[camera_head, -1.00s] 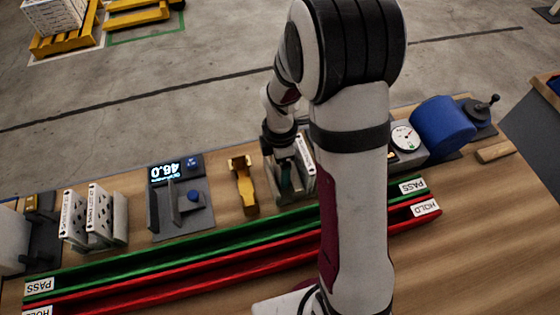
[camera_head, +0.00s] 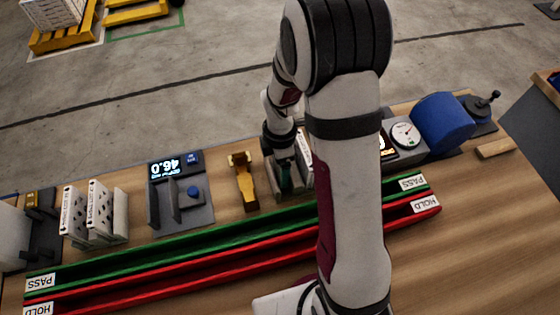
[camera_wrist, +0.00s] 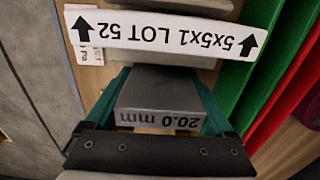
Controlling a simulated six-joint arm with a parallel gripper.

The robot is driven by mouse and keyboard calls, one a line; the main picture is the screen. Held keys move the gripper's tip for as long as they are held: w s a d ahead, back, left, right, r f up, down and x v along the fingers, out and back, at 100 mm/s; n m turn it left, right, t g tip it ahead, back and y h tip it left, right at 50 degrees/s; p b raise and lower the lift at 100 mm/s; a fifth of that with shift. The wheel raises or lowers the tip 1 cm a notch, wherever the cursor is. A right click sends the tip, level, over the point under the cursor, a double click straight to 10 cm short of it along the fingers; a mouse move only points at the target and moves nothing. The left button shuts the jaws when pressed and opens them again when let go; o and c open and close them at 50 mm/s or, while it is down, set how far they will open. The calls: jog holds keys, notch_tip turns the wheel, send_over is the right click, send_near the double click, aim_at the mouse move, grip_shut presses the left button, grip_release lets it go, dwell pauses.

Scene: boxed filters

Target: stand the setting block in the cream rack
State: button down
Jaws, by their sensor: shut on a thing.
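The setting block (camera_wrist: 160,98) is a grey block marked "20.0 mm" in the wrist view. My gripper (camera_wrist: 158,112) is shut on it between two teal fingers. In the head view, my gripper (camera_head: 285,182) is low over the bench, just right of the yellow piece. Pale upright panels beside my gripper look like the cream rack (camera_head: 269,172), partly hidden by my arm. A white box (camera_wrist: 160,34) marked "5x5x1 LOT 52" stands just beyond the block in the wrist view. I cannot tell whether the block touches the rack floor.
Green (camera_head: 230,235) and red (camera_head: 180,266) rails run along the front. A yellow piece (camera_head: 243,182), a gauge with a 46.0 display (camera_head: 178,168) and perforated white boxes (camera_head: 88,212) stand to the left. A dial (camera_head: 404,134) and blue cylinder (camera_head: 442,122) stand right.

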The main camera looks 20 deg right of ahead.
jog(key=shift+f, duration=0.2)
grip_release()
